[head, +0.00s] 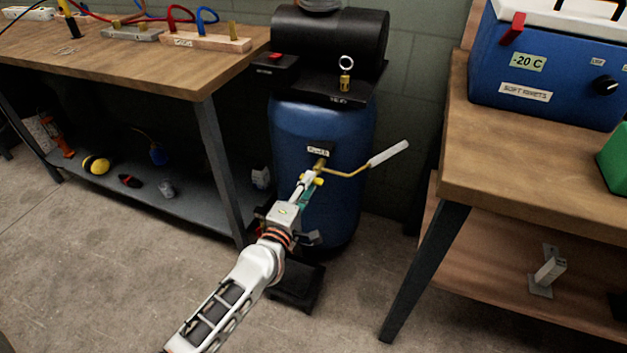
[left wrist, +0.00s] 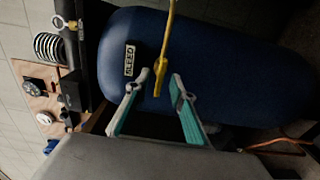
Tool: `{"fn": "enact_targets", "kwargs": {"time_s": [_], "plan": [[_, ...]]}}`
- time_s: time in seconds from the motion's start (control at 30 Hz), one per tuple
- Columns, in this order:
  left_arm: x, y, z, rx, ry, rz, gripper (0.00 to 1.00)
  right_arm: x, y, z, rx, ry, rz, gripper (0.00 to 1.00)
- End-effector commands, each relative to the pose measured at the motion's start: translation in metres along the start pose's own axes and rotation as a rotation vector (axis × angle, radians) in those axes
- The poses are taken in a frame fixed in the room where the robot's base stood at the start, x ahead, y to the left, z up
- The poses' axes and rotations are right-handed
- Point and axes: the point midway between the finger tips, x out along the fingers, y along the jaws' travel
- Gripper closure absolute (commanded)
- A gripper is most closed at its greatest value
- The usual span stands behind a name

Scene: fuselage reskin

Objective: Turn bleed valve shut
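The bleed valve (head: 320,164) is a small brass fitting on the front of a blue tank (head: 345,130), just below a white BLEED label (head: 318,149). Its brass lever runs out to the right and ends in a white grip (head: 388,153), angled upward. My left gripper (head: 309,178) is in front of the valve. In the left wrist view, the left gripper (left wrist: 161,78) has its teal-padded fingers apart. The brass valve (left wrist: 160,78) shows between the fingertips, with gaps visible on both sides. The lever's white grip is out of that view. My right gripper is in neither view.
A wooden bench (head: 125,62) with hoses stands at the left. Another wooden bench (head: 540,185) at the right carries a blue cooler (head: 550,75). A ring-pull fitting (head: 346,75) stands on top of the tank. Floor in front is partly clear.

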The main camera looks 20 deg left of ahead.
Motion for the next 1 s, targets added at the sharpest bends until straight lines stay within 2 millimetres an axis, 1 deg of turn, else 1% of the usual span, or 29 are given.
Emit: {"fn": "enact_targets", "kwargs": {"time_s": [0.03, 0.1, 0.2, 0.4, 0.57, 0.6, 0.63, 0.67, 1.0], "plan": [[0.006, -0.003, 0.0, 0.0, 0.0, -0.003, 0.76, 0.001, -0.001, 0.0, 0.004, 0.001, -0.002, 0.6], [0.014, -0.003, 0.0, 0.0, 0.001, -0.003, 0.76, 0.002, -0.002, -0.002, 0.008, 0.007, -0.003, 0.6], [0.021, -0.002, 0.0, 0.001, 0.0, -0.002, 0.76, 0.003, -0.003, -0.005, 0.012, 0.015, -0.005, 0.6], [0.026, -0.001, 0.0, 0.001, 0.0, -0.002, 0.76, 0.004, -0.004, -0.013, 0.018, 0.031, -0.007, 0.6], [0.026, -0.001, 0.0, 0.001, 0.0, -0.001, 0.76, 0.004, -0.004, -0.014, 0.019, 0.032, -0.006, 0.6], [0.026, -0.001, 0.0, 0.001, 0.0, -0.001, 0.87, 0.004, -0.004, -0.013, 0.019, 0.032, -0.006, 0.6], [0.026, -0.001, 0.0, 0.001, 0.0, -0.001, 0.95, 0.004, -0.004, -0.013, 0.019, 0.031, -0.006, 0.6], [0.026, -0.001, 0.0, 0.001, 0.0, -0.001, 1.0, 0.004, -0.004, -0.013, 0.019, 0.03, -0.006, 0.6], [0.026, 0.0, 0.0, 0.017, 0.0, 0.0, 1.0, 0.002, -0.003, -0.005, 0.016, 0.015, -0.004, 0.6]]}}
